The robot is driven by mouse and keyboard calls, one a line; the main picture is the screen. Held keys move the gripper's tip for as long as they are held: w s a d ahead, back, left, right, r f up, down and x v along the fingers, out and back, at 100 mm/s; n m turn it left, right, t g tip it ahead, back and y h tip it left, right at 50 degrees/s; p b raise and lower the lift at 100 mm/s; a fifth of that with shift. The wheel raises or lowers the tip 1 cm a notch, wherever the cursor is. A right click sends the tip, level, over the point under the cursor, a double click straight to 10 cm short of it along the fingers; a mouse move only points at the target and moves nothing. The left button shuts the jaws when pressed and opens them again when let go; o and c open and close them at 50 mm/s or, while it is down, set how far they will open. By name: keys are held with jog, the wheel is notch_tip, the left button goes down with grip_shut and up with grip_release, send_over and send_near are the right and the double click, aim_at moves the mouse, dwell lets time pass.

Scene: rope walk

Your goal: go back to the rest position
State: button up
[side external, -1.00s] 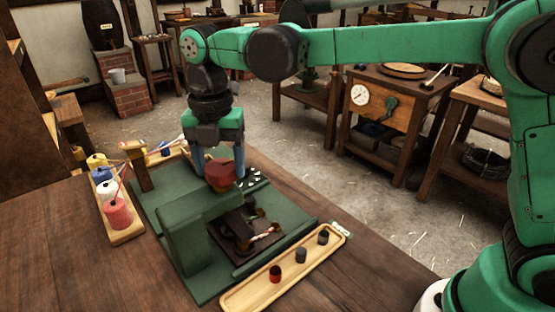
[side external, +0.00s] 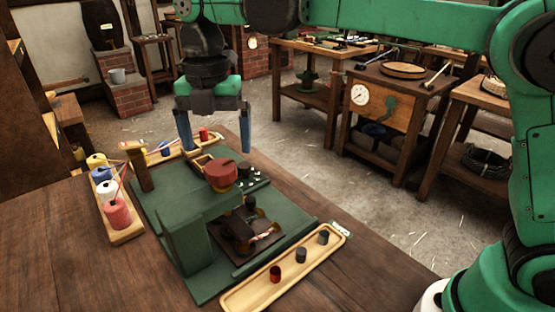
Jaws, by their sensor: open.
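My gripper (side external: 217,146) hangs fingers down above the back part of the green machine (side external: 187,235) on the workbench. Its two blue fingers are wide apart with nothing between them. The fingertips are clear of the red knob (side external: 221,174) on top of the machine, which shows in front of and below them. My green arm reaches in from the right along the top of the picture.
A wooden tray (side external: 240,297) with several small cylinders lies at the front right. A rack of thread spools (side external: 118,214) stands at the left. Another small tray (side external: 182,152) lies behind the machine. A wooden cabinet with a dial (side external: 385,103) stands beyond the bench.

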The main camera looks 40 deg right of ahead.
jog(key=shift+r, duration=0.65)
jog(key=shift+s+d+m, duration=0.1)
jog(key=shift+d+m, duration=0.3)
jog(key=shift+m, duration=0.1)
jog(key=s+d+f+m+t, duration=0.3)
jog(key=s+d+m, duration=0.2)
jog(key=m, duration=0.8)
jog(key=s+d+f+m+t, duration=0.4)
jog(key=d+m, duration=0.4)
jog(key=m, duration=0.5)
jog(key=shift+s+d+f, duration=0.15)
jog(key=shift+s+d, duration=0.2)
jog(key=shift+s, duration=0.45)
